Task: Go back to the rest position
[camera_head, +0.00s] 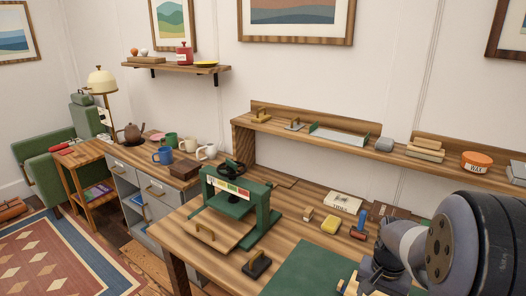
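My arm comes in at the right edge, with a large dark joint and a grey link. My gripper (374,276) is at its end, low in the picture over the workbench (290,205), near the right end of a green mat (308,268). Its fingers are small and partly cut off by the lower edge, so I cannot tell whether they are open or shut. Small tan pieces (347,282) show beside it; I cannot tell whether it touches them.
A green press (262,207) stands on the bench. A black-based block (257,264), yellow sponge (330,226), white box (343,202) and blue-handled tool (360,222) lie around. A raised shelf (340,141) runs along the wall, with an orange tin (476,161) near my arm.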

